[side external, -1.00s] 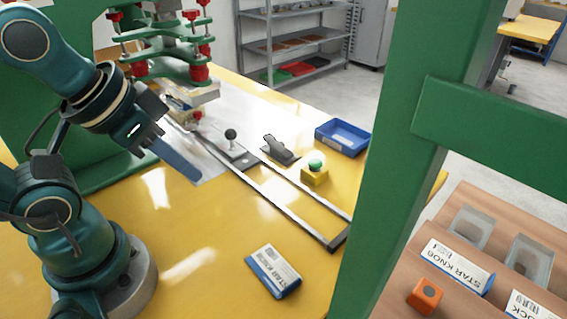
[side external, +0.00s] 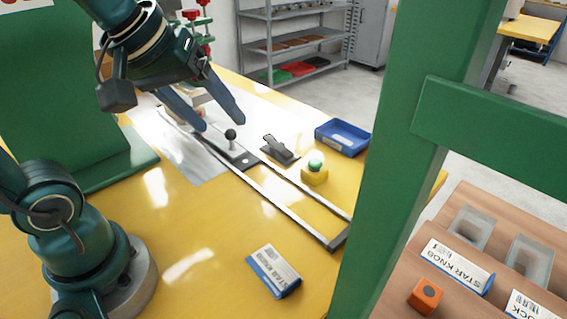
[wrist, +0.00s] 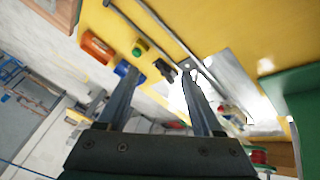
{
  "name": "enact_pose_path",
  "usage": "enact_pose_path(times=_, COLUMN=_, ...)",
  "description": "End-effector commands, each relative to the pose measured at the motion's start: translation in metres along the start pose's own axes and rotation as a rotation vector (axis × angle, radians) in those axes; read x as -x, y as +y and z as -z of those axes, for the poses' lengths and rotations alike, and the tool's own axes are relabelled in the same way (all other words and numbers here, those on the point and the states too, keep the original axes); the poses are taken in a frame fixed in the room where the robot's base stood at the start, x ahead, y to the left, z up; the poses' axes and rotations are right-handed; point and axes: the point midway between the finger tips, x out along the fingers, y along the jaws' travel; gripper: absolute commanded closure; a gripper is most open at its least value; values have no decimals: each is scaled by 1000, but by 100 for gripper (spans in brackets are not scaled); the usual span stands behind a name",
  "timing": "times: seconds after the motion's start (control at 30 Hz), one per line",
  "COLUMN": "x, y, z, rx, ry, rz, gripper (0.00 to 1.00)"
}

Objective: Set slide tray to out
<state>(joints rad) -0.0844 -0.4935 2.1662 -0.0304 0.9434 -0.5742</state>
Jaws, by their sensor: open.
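The slide tray (side external: 240,158) is a grey plate between two long rails on the yellow table. A black ball knob (side external: 231,134) stands upright on it. My gripper (side external: 222,125) is open, its two fingers pointing down toward the knob from above and behind. In the side view the fingertips lie on either side of the knob, but I cannot tell whether they touch it. In the wrist view my gripper (wrist: 160,73) is open and empty between the fingers; the knob cannot be made out there.
A black rocker switch (side external: 279,150), a green button on a yellow box (side external: 315,168) and a blue bin (side external: 342,137) stand right of the rails (side external: 287,205). A green post (side external: 410,160) stands at right.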

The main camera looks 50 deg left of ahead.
Motion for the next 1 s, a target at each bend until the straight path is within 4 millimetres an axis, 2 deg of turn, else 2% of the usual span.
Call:
enact_pose_path(times=0.13, x=-15, y=5, z=41, rx=265, ry=-11, rz=47, gripper=33)
enact_pose_path(times=0.27, x=-37, y=0, z=78, rx=502, ry=-18, rz=95, gripper=33)
enact_pose_path(times=0.37, x=-58, y=-11, z=104, rx=669, ry=-26, rz=137, gripper=33)
enact_pose_path(times=0.5, x=-93, y=-36, z=133, rx=870, ry=-36, rz=200, gripper=33)
enact_pose_path(times=0.6, x=-117, y=-58, z=146, rx=970, ry=-49, rz=244, gripper=33)
enact_pose_path(times=0.7, x=-136, y=-78, z=150, rx=1023, ry=-68, rz=282, gripper=33)
enact_pose_path(times=0.83, x=-152, y=-97, z=147, rx=1064, ry=-95, rz=324, gripper=33)
enact_pose_path(times=1.0, x=-164, y=-108, z=142, rx=1082, ry=-108, rz=342, gripper=33)
